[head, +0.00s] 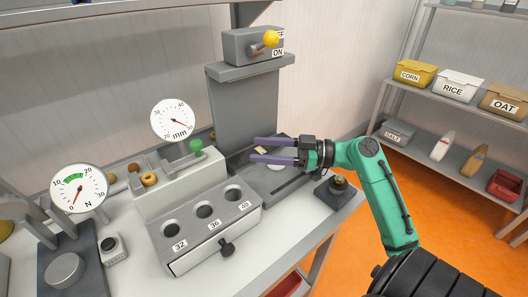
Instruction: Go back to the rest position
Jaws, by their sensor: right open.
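My right gripper (272,150) is open, with its two purple fingers apart and pointing left. It is at the end of my green arm, above the grey plate at the right part of the workbench (310,220). The space between the fingers looks empty. A small pale round thing and a yellowish piece show near the fingers, on or over the plate. My left gripper is not in view.
A grey block with three holes (205,227) and a drawer stands at the front middle. Behind it are a mm dial (172,118) and a green knob (196,145). A switch box (252,44) tops a grey column. Shelves hold labelled bins (454,83).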

